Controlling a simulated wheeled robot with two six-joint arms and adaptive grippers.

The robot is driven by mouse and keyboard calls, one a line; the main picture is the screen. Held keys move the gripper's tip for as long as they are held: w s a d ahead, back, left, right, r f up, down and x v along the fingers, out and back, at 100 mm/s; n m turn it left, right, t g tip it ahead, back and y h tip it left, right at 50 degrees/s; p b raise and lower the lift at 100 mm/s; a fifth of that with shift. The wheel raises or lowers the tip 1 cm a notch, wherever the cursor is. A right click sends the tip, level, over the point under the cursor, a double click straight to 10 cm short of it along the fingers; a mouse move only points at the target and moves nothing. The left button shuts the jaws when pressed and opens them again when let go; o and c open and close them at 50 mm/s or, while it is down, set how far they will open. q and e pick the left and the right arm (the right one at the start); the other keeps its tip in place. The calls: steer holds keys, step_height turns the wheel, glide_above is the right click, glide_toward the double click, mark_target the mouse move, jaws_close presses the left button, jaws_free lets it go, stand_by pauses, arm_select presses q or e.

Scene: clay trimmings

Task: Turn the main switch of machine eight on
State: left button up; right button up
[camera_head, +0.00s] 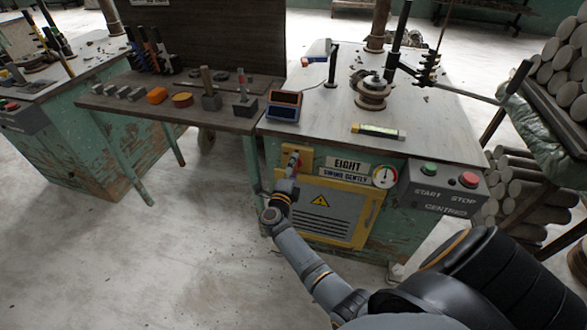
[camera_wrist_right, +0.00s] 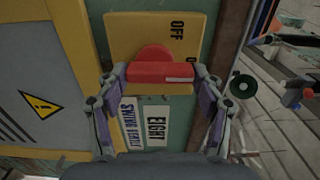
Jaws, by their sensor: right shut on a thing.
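Machine eight's main switch is a red handle (camera_wrist_right: 160,72) on a yellow plate (camera_wrist_right: 130,30), beside the EIGHT sign (camera_head: 347,164). The plate also shows in the head view (camera_head: 306,153), on the green cabinet's front at upper left. My right gripper (camera_head: 292,170) is at this plate. In the wrist view its fingers (camera_wrist_right: 159,82) are on both ends of the red handle, shut on it. The handle lies across the wrist picture. The word OFF shows on the plate; a second label is mostly hidden by the handle and finger. My left gripper is not in view.
A grey box with a green START button (camera_head: 429,169) and red STOP button (camera_head: 469,179) is right of the gauge (camera_head: 385,176). A yellow-framed vent door (camera_head: 322,213) is below the switch. A side table (camera_head: 120,104) with tools stands left. Stacked clay rolls are at right.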

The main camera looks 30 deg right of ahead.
steer(key=o, duration=1.2)
steer(key=shift+c, duration=0.2)
